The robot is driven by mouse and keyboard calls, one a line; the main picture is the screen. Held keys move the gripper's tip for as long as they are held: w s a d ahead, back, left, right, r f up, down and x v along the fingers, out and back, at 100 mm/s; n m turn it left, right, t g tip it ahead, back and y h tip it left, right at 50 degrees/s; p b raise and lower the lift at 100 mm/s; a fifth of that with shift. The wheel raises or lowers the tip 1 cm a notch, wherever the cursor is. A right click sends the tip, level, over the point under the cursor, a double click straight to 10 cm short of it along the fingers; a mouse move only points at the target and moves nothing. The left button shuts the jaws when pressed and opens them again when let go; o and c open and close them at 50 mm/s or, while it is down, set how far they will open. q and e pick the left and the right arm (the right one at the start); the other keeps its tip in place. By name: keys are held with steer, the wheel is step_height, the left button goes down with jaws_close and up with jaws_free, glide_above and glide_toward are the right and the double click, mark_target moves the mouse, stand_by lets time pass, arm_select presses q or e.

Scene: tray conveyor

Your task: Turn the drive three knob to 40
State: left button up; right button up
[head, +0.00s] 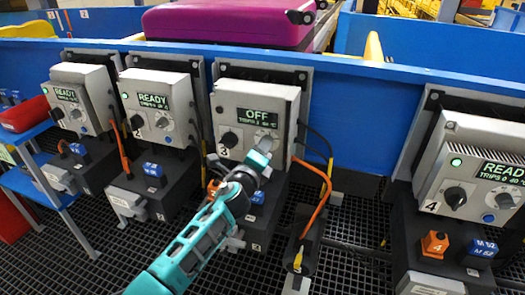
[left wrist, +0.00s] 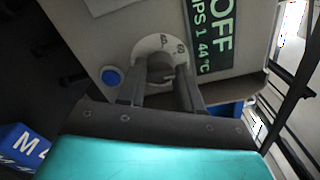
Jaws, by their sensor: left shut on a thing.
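The drive three box (head: 280,110) is the light grey unit marked 3, and its screen (head: 257,117) reads OFF with a small trips and temperature line below. A black knob (head: 229,139) sits at its left. My left gripper (head: 262,150) is at the right part of its face, hiding much of that part. In the left wrist view, its two fingers (left wrist: 160,90) are shut on a grey knob (left wrist: 158,66) in a pale round dial (left wrist: 148,44). The dial's marks are mostly hidden, so I cannot read the setting. My right gripper is not in view.
Other drives read READY: two at left (head: 160,110) (head: 80,95) and drive four (head: 470,165) at right. An orange cable (head: 322,190) hangs right of drive three. A blue button (left wrist: 112,76) lies close to the left finger. A magenta case (head: 230,22) is behind the blue rail.

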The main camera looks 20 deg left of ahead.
arm_select(q)
steer(key=n+p, duration=0.1)
steer(key=n, duration=1.3)
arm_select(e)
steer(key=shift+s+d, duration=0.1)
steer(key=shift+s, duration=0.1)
arm_select(q)
steer(key=shift+n, duration=0.3)
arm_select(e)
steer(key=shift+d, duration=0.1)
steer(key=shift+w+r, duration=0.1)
arm_select(q)
steer(key=o, duration=1)
steer(key=shift+r, duration=0.1)
steer(key=shift+s, duration=0.15)
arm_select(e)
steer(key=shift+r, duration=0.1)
arm_select(q)
steer(key=s+p, duration=0.1)
steer(key=s, duration=0.5)
steer(key=s+p, duration=0.1)
steer(key=s, duration=0.5)
steer(key=shift+s+a, duration=0.2)
steer(key=shift+s, duration=0.15)
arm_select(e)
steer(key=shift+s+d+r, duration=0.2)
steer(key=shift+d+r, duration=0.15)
